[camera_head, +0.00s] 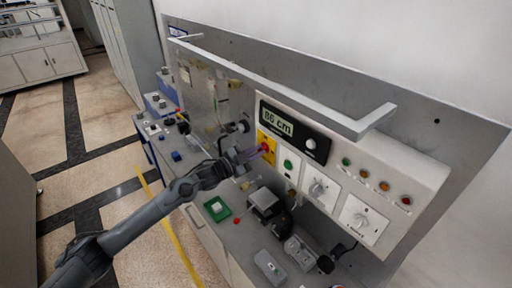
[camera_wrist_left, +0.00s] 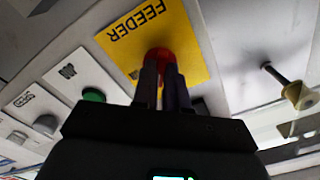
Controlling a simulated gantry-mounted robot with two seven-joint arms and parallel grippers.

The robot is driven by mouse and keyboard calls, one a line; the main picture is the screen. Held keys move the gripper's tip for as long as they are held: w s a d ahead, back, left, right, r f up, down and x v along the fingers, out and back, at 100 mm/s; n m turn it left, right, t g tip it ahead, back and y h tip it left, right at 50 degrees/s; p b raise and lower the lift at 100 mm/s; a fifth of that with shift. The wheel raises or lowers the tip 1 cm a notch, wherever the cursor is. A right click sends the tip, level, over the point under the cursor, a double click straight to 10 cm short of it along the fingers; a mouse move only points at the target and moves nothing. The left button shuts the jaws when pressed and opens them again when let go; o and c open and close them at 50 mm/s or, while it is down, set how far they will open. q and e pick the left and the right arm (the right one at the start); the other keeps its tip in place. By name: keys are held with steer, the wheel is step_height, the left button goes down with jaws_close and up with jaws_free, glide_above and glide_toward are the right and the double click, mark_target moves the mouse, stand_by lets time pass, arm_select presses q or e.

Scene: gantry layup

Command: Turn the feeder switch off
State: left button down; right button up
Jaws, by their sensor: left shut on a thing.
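The feeder switch is a red knob (camera_wrist_left: 160,57) on a yellow plate (camera_wrist_left: 187,32) marked FEEDER, seen upside down in the left wrist view. In the head view the yellow plate (camera_head: 266,143) sits on the front of the white control panel, below the display. My left gripper (camera_wrist_left: 162,85) is shut on the red knob, with its two fingers on either side of it. The fingers and the gripper body hide part of the knob, so its exact setting cannot be told. My left gripper (camera_head: 256,153) also reaches the knob in the head view. My right gripper is not in view.
Beside the feeder plate are a green button (camera_head: 287,164) and rotary knobs (camera_head: 317,188). A display (camera_head: 290,130) reads 86 cm. A grey bar (camera_head: 290,88) juts out above the panel. Several small devices, including a green-framed switch (camera_head: 217,208), crowd the bench below.

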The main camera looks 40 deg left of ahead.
arm_select(q)
steer(key=n+p, duration=0.3)
steer(key=n, duration=0.1)
steer(key=shift+r+n, duration=0.15)
steer(key=shift+n, duration=0.15)
steer(key=shift+n+p, duration=1.2)
steer(key=shift+n, duration=0.3)
steer(key=c, duration=1.2)
jaws_free()
steer(key=shift+o, duration=0.2)
